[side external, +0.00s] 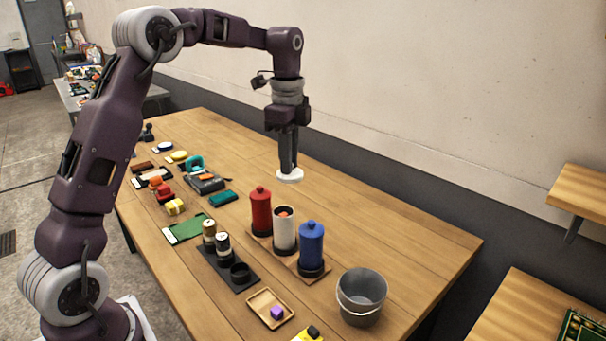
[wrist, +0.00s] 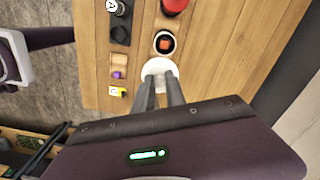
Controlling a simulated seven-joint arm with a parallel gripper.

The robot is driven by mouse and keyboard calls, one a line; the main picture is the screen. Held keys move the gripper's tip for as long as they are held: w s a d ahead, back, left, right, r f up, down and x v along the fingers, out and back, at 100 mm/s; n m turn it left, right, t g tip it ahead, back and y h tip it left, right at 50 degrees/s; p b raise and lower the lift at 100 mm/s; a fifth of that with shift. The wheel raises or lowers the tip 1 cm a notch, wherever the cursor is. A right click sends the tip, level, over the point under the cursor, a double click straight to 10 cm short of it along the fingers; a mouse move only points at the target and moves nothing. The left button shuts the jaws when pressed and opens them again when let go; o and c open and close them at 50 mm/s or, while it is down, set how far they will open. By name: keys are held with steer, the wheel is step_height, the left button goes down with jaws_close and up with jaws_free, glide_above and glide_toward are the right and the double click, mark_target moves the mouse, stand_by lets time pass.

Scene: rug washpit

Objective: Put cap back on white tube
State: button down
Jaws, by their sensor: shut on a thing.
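The white tube (side external: 284,230) stands upright and uncapped between a red capped tube (side external: 261,212) and a blue capped tube (side external: 311,246) on a wooden base. Something orange-red shows inside its open top, also in the wrist view, where the tube's rim (wrist: 155,36) is dark-mouthed. My gripper (side external: 288,168) is shut on the round white cap (side external: 290,177) and holds it in the air, above and apart from the tubes. In the wrist view the cap (wrist: 158,66) sits at the fingertips, just below the tube in the picture. The blue tube is hidden there.
A metal bucket (side external: 361,297) stands right of the tubes. A small wooden tray (side external: 263,302) with a purple cube (side external: 277,312) lies in front. A black holder (side external: 240,280) with small jars is left of the tubes.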

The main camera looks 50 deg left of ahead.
steer(key=shift+n, duration=0.5)
steer(key=shift+w+a+f, duration=0.1)
steer(key=shift+a+f, duration=0.5)
steer(key=shift+f, duration=1.3)
steer(key=shift+w+a+f, duration=0.1)
steer(key=shift+a+f, duration=0.45)
steer(key=shift+f, duration=1.4)
steer(key=shift+w+a+f, duration=0.1)
steer(key=shift+a+f, duration=0.5)
steer(key=shift+f, duration=1.3)
steer(key=shift+f, duration=0.15)
steer(key=c, duration=0.8)
jaws_free()
steer(key=shift+r, duration=3.5)
